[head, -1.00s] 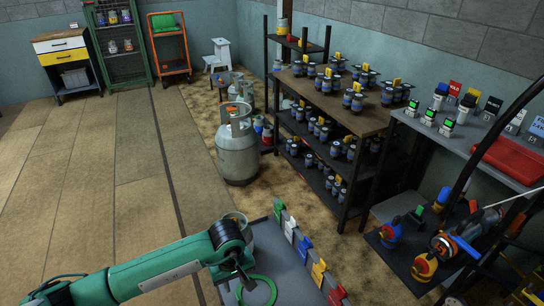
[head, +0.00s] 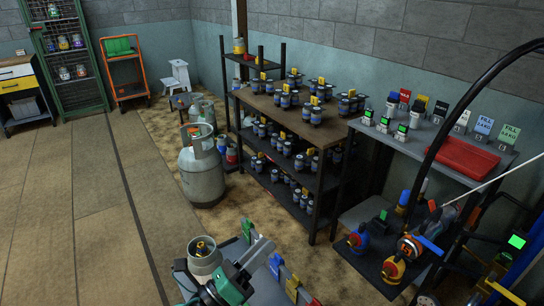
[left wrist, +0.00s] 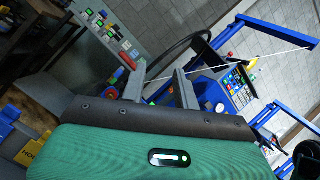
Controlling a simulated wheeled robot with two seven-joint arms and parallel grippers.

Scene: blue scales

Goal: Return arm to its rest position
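My left gripper (head: 258,248) is at the bottom middle of the head view, over the grey surface with coloured clips. Its grey fingers point up and away. In the left wrist view the two fingers of the left gripper (left wrist: 159,82) stand apart with nothing between them. The gripper is open and empty. Only the end of my left arm shows in the head view. My right gripper is in neither view.
A small gas cylinder (head: 204,262) stands just left of my left gripper. A larger cylinder (head: 201,175) stands on the floor behind. Shelves (head: 318,184) with valves and a bench (head: 478,140) line the right. A blue frame (left wrist: 205,92) shows in the left wrist view. The left floor is clear.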

